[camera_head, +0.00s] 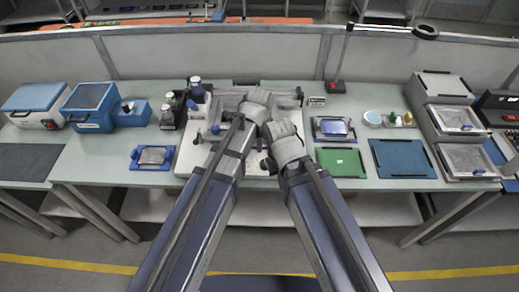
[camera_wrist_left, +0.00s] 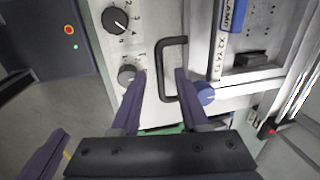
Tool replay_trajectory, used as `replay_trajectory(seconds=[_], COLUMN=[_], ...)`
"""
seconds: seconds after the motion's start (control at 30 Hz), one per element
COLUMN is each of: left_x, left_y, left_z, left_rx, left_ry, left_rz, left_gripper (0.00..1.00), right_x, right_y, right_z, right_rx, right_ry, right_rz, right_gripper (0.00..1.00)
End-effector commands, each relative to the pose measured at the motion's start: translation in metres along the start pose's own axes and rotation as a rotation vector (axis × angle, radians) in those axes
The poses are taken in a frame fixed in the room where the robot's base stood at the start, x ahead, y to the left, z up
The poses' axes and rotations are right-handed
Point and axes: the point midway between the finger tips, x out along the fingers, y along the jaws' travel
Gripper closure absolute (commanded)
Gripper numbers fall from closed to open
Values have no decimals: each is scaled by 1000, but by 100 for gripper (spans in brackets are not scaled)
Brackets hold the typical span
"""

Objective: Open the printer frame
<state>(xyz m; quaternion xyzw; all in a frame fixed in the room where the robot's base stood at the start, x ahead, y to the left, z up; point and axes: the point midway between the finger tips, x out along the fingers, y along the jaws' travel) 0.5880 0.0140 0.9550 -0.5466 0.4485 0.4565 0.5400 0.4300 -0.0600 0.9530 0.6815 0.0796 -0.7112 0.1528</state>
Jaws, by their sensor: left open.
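The printer (camera_head: 196,157) stands in the middle of the bench in the head view, a pale machine largely covered by my two arms. In the left wrist view its white panel (camera_wrist_left: 152,22) carries black and grey knobs, a black bar handle (camera_wrist_left: 173,41) and a blue knob (camera_wrist_left: 205,95). My left gripper (camera_wrist_left: 161,76) is open, with its two dark fingers pointing at the handle; part of the handle shows between the fingertips. I cannot tell whether they touch it. My right wrist is over the printer's right side in the head view; its fingers are hidden.
Blue boxes (camera_head: 88,108) and dark bottles stand left of the printer. A small blue tray (camera_head: 136,162) lies near the front edge. To the right are a green mat (camera_head: 341,163), a blue mat (camera_head: 402,158) and stacked grey frames (camera_head: 468,158). A lamp post (camera_head: 341,60) stands behind.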

Motion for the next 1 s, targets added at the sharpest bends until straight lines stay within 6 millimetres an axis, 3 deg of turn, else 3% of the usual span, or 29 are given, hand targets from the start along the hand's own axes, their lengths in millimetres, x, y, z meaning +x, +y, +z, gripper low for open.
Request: replay_trajectory(seconds=[0.03,0.13,0.5,0.9,1.0], left_x=[12,19,20,20,20], left_y=[1,0,0,0,0], left_z=[0,0,0,0,0], left_rx=[0,0,0,0,0], left_ry=[0,0,0,0,0], left_rz=[0,0,0,0,0], left_gripper=[55,55,56,100,100], right_x=[12,19,20,20,20], right_y=[-1,-2,-2,-2,-2], right_z=[-1,-1,-1,-1,-1], right_rx=[0,0,0,0,0], right_ry=[0,0,0,0,0], right_rz=[0,0,0,0,0], right_gripper=[100,100,100,100,100])
